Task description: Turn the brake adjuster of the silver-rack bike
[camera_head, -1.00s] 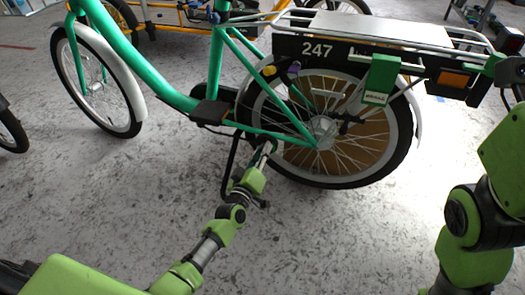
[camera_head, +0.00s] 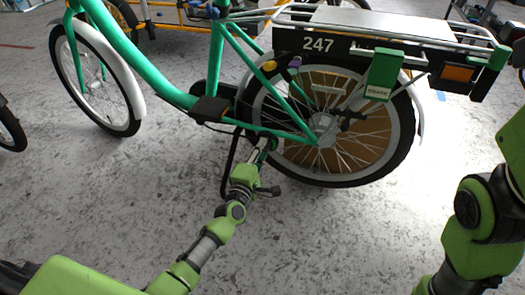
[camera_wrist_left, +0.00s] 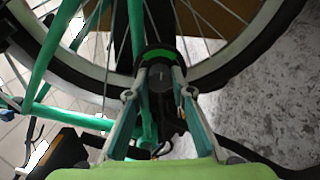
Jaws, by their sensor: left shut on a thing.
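The silver-rack bike is a green bike (camera_head: 219,60) with a silver rear rack (camera_head: 380,23) and a black plate marked 247. My left gripper (camera_head: 266,146) is low beside its rear wheel, by the lower frame tube. In the left wrist view my left gripper (camera_wrist_left: 163,78) is shut on a dark round knob with a green band (camera_wrist_left: 158,56), in front of the wheel. I take this for the brake adjuster, but its markings do not show. In the head view the fingers mostly hide it. My right gripper is out of view; only its arm shows at the right.
A yellow knob (camera_head: 269,66) and a purple knob (camera_head: 294,62) sit near the top of the rear wheel. A yellow bike (camera_head: 170,22) stands behind. The floor in front is clear.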

